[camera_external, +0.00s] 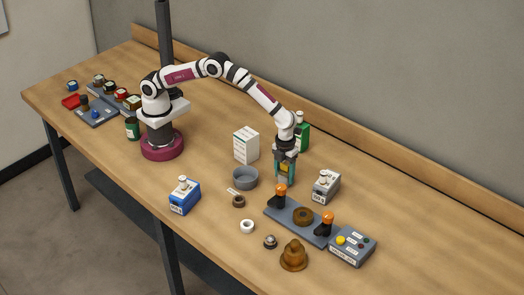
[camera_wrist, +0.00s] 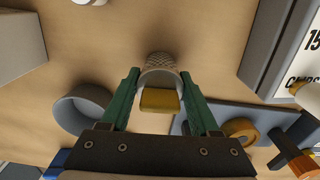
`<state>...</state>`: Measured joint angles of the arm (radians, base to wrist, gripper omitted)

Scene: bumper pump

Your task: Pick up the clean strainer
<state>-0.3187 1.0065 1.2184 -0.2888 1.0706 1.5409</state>
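The clean strainer (camera_wrist: 160,63) shows in the wrist view as a pale cylinder with a mesh surface. A yellow block-like part (camera_wrist: 160,101) is in front of it, nearer the camera. My gripper (camera_wrist: 160,74) points down with its two green fingers apart, one on each side of the strainer. Small gaps show between the fingers and the yellow part; I cannot tell whether the fingertips touch the mesh. In the external view my gripper (camera_external: 286,182) is low over the table behind the grey plate, with the yellow part (camera_external: 285,168) between its fingers.
A grey bowl (camera_external: 245,178) and white box (camera_external: 246,145) stand to the left. A grey labelled box (camera_external: 326,186) and green container (camera_external: 303,136) are close on the right. The plate (camera_external: 284,218) with orange-topped clamps lies in front. A brown domed part (camera_external: 294,256) stands nearer.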

